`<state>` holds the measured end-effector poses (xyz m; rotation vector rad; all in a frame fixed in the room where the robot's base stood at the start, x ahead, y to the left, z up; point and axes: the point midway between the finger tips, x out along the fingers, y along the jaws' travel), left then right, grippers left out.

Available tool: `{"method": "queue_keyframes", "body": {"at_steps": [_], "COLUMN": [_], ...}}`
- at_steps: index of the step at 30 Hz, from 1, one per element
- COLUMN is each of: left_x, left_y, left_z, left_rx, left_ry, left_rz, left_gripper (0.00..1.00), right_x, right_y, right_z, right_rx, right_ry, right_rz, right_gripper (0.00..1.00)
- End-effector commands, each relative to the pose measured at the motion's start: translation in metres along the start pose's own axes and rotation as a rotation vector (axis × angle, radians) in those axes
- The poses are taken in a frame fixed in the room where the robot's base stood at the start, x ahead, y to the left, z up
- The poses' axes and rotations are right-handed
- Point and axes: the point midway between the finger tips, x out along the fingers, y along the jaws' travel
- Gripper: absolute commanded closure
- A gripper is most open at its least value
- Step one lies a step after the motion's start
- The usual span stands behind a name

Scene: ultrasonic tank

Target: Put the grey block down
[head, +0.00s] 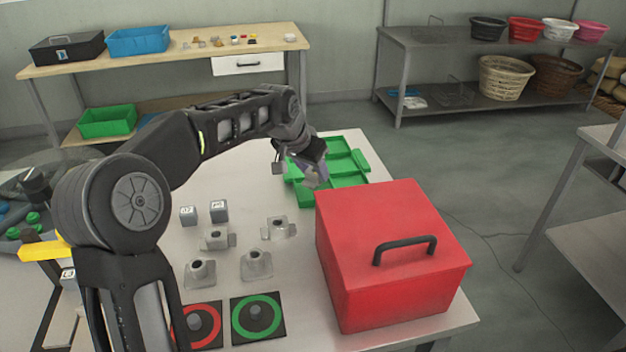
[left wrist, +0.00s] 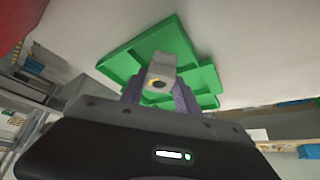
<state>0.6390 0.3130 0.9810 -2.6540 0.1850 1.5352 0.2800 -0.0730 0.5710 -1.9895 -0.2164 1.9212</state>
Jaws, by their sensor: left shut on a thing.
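My left gripper (head: 304,174) is over the near left part of the green divided tray (head: 349,180) on the white table. In the left wrist view the left gripper (left wrist: 160,92) is shut on a light grey block (left wrist: 161,67) with a dark and yellowish mark on its face. The green tray (left wrist: 178,40) shows behind the block; I cannot tell whether they touch. In the head view the gripper mostly hides the block. My right gripper is not in view.
A large red box (head: 395,250) with a black handle stands just right of the tray. Two small grey cubes (head: 219,211), several grey metal fittings (head: 257,265), and a red-ringed (head: 203,325) and a green-ringed pad (head: 257,318) are on the table's near left.

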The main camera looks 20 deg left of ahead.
Motion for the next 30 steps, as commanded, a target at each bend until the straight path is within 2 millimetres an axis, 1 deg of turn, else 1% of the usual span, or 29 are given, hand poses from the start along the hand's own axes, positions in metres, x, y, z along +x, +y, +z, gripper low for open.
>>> {"method": "queue_keyframes", "body": {"at_steps": [3, 6, 15, 19, 20, 27, 30], "left_x": [0.015, 0.025, 0.027, 0.031, 0.03, 0.03, 0.03], "left_y": [0.0, 0.0, 0.0, 0.0, 0.0, 0.0, 0.0], "left_z": [0.01, 0.015, 0.016, 0.018, 0.018, 0.018, 0.018], "left_rx": [0.0, -0.001, -0.001, 0.0, 0.0, 0.0, 0.0], "left_ry": [-0.004, -0.003, 0.001, 0.0, -0.001, -0.001, -0.001], "left_rz": [0.001, 0.001, 0.0, 0.0, 0.0, 0.001, 0.001], "left_gripper": [1.0, 1.0, 1.0, 1.0, 0.6, 0.4, 0.4], "right_x": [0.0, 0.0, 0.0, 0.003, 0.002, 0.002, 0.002], "right_y": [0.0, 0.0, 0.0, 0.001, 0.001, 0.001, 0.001], "right_z": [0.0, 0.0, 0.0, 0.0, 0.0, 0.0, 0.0], "right_rx": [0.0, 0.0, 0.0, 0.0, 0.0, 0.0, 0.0], "right_ry": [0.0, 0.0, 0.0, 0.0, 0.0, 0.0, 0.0], "right_rz": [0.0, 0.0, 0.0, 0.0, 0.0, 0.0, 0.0], "right_gripper": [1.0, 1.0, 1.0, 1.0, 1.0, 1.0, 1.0]}}
